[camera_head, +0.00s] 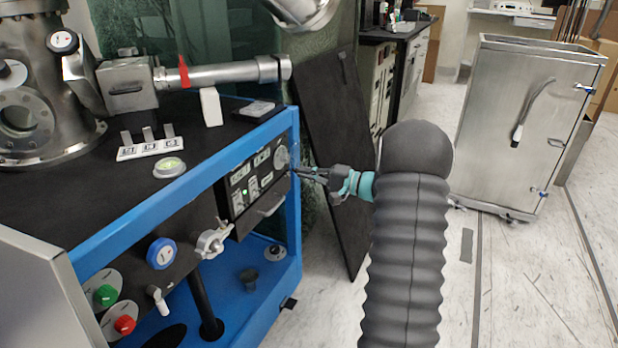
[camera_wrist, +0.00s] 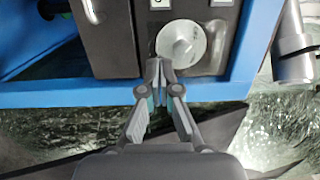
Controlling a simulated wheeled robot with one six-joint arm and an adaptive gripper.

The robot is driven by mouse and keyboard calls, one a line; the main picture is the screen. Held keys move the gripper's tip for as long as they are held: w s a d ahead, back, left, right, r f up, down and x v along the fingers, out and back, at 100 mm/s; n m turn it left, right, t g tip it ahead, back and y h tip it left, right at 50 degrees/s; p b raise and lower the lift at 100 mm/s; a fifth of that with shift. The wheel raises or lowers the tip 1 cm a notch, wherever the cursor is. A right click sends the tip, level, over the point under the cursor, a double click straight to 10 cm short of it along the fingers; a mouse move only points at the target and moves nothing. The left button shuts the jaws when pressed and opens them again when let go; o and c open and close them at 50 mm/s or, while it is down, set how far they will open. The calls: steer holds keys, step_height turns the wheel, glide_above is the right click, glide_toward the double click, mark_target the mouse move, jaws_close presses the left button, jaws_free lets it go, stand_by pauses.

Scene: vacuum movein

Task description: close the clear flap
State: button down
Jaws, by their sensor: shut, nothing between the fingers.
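I cannot make out the clear flap for certain in either view. The black control panel (camera_head: 240,203) with small switches and a green light is set in the front of the blue-framed bench. A round grey dial (camera_head: 281,158) sits at its right end, and it shows large in the wrist view (camera_wrist: 183,43). My gripper (camera_head: 297,172) is in front of the panel's right end, just below the dial. In the wrist view its fingertips (camera_wrist: 159,68) are together and empty, at the dial's lower edge. I cannot tell whether they touch the panel.
A blue frame bar (camera_head: 185,197) runs along the bench front. A metal clamp-like valve (camera_head: 212,241) and a blue knob (camera_head: 161,253) stick out left of the panel. A dark board (camera_head: 335,150) leans behind my gripper. Open floor (camera_head: 530,290) lies to the right.

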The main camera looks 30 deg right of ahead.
steer(key=shift+w+a, duration=0.2)
steer(key=shift+a, duration=0.05)
steer(key=b+v, duration=0.2)
steer(key=v, duration=1.2)
steer(key=shift+d+f+t+b, duration=0.2)
steer(key=shift+f+t+b, duration=0.1)
steer(key=shift+f, duration=0.05)
steer(key=shift+s, duration=0.1)
